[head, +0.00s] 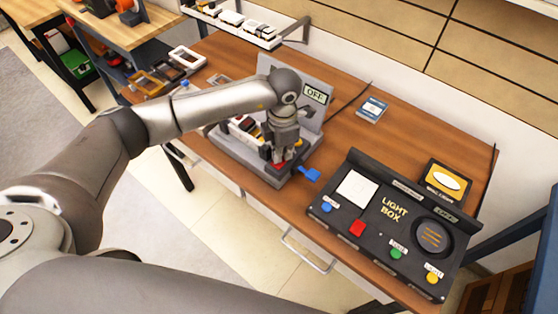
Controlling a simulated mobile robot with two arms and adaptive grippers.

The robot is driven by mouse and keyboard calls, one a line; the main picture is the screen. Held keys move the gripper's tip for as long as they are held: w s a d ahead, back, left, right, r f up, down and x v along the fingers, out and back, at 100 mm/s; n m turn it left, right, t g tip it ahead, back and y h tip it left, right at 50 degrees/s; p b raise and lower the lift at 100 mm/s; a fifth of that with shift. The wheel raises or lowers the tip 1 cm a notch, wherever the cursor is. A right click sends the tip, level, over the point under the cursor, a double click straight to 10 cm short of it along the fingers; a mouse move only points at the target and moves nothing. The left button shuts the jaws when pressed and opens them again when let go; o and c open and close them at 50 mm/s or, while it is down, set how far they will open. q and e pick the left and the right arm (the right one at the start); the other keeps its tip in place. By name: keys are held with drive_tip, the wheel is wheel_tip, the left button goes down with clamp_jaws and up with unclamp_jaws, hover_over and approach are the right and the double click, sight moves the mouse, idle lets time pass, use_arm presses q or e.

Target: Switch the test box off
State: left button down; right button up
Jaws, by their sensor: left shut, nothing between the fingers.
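The test box (262,166) is a grey device on the wooden table, with an upright back panel. A small display (315,93) on that panel reads OFF. My left gripper (282,160) is shut and empty. It points down at the front right part of the test box, over a red part (279,166). I cannot tell whether the fingertips touch the red part. A blue lever-like part (307,174) sticks out at the box's right side. My left arm hides some of the box's back and left side. My right gripper is not in view.
A black light box (390,222) with coloured buttons stands to the right on the table (412,134). A small blue-and-white card or box (371,109) lies behind. Several frames (187,56) lie at the left, below a wall shelf (237,24). The table's back right is mostly clear.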

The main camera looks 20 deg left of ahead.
use_arm(q)
drive_tip(key=shift+s, duration=0.1)
drive_tip(key=shift+r+p, duration=0.6)
drive_tip(key=shift+r, duration=0.25)
drive_tip(key=shift+r+p, duration=1.2)
drive_tip(key=shift+r, duration=1.35)
